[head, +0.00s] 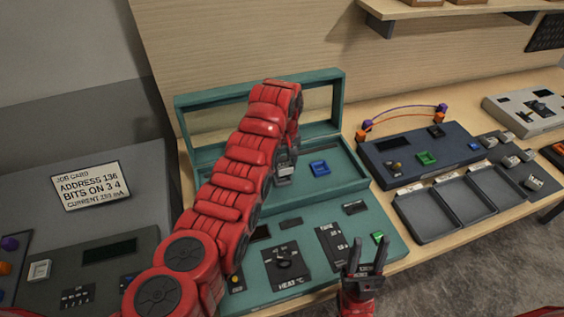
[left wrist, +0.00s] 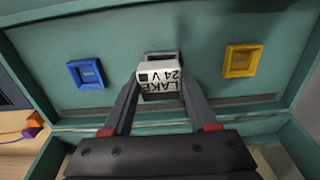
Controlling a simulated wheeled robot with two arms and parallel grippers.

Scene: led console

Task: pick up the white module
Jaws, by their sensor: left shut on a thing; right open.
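The white module (left wrist: 160,79), marked LAKE 24 V, is between the two fingers of my left gripper (left wrist: 160,92) in the left wrist view. The gripper is shut on it. A grey slot frame (left wrist: 163,56) shows right behind the module; I cannot tell whether they touch. In the head view my left arm reaches over the teal console (head: 335,215), and the small pale module (head: 284,171) shows just below the arm's end. My right gripper (head: 364,262) is open and empty near the console's front right.
A blue square frame (left wrist: 87,73) and a yellow one (left wrist: 241,61) flank the module on the teal panel. A dark console (head: 420,150) and empty grey trays (head: 428,227) stand to the right. A job card (head: 91,186) is at the left.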

